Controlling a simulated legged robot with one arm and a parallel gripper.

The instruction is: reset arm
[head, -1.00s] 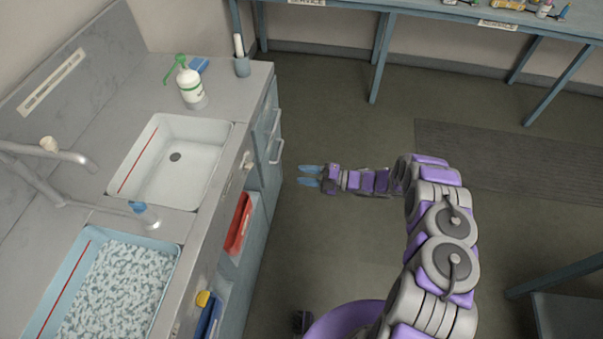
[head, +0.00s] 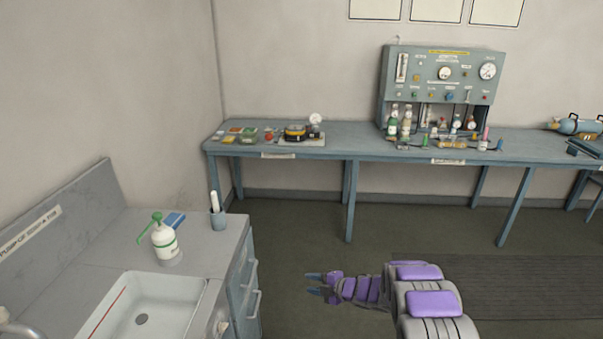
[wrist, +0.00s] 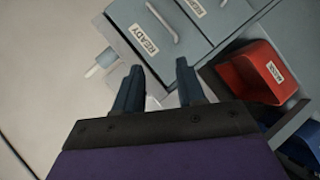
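My gripper (head: 314,284) is at the end of my purple and grey arm, held out over the floor to the right of the sink counter in the head view. Its two blue fingers are apart with nothing between them. In the wrist view the open fingers (wrist: 160,88) point toward the counter's side, with drawer fronts labelled READY (wrist: 150,35) beyond them. The gripper appears clear of the counter and touches nothing that I can see.
A red bin (wrist: 258,72) sits in the counter's side. A long bench (head: 345,150) with a gauge panel (head: 443,75) runs along the back wall. Floor between is clear.

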